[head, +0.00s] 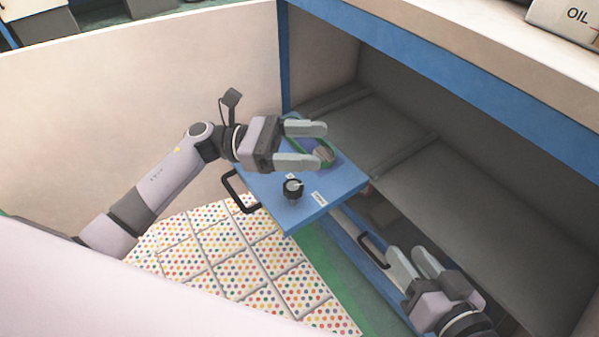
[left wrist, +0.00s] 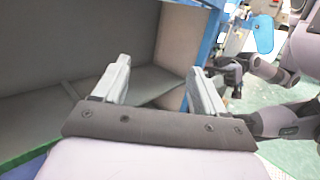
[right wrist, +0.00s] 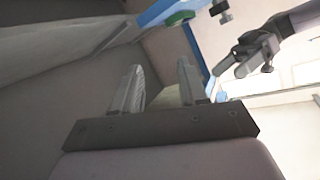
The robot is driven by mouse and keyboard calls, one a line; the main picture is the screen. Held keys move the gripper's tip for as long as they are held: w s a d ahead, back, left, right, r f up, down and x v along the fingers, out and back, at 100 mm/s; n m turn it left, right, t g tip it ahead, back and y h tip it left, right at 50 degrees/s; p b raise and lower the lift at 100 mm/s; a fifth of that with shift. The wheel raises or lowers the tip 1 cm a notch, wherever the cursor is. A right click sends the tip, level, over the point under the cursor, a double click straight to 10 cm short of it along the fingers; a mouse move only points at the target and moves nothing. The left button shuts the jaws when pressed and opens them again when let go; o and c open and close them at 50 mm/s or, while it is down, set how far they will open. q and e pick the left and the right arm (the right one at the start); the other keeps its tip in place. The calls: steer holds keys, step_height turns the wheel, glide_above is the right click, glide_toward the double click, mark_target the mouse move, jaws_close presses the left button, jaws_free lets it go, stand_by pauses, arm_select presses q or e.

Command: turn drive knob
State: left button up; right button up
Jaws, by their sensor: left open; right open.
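A black round knob (head: 293,188) with a pale top stands on a blue panel (head: 283,212) that juts out from the cabinet. My left gripper (head: 318,146) is open and empty, above the panel's far part and beyond the knob. Its two fingers point right and partly hide a round green-rimmed part (head: 328,155). They also show apart in the left wrist view (left wrist: 158,66). My right gripper (head: 407,253) is open and empty at the lower right, apart from the panel. Its spread fingers show in the right wrist view (right wrist: 160,66).
A black handle (head: 240,192) is on the panel's left side. Another dark handle (head: 375,250) lies beside my right gripper. Dark grey cabinet surfaces (head: 480,190) fill the right side. A dotted tiled surface (head: 225,250) lies below the panel. A pale wall (head: 130,90) stands behind my left arm.

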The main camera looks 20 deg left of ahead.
mark_target(302, 184)
arm_select(q)
steer(key=s+a+f+n+t+y, duration=0.1)
steer(key=a+f+n+t+y, duration=0.1)
steer(key=f+t, duration=0.1)
steer(key=s+a+f+n+t+y, duration=0.1)
steer(key=a+f+n+t, duration=0.1)
steer(key=f, duration=0.3)
steer(key=s+a+f+n+t+y+p, duration=0.1)
steer(key=a+f+n+t+y, duration=0.1)
steer(key=f+n+t, duration=0.1)
steer(key=shift+s+a+f+t+y, duration=0.1)
steer(key=shift+s+f+t+y, duration=0.2)
steer(key=shift+f+t, duration=0.5)
steer(key=shift+w+f+n+t, duration=0.1)
steer(key=shift+n+t, duration=0.3)
steer(key=shift+w+f+y, duration=0.1)
steer(key=shift+f+y, duration=0.1)
steer(key=shift+y, duration=0.2)
steer(key=shift+w+d, duration=0.2)
steer(key=shift+w, duration=0.05)
steer(key=shift+x, duration=3.2)
steer(key=shift+b, duration=0.35)
steer(key=c, duration=1)
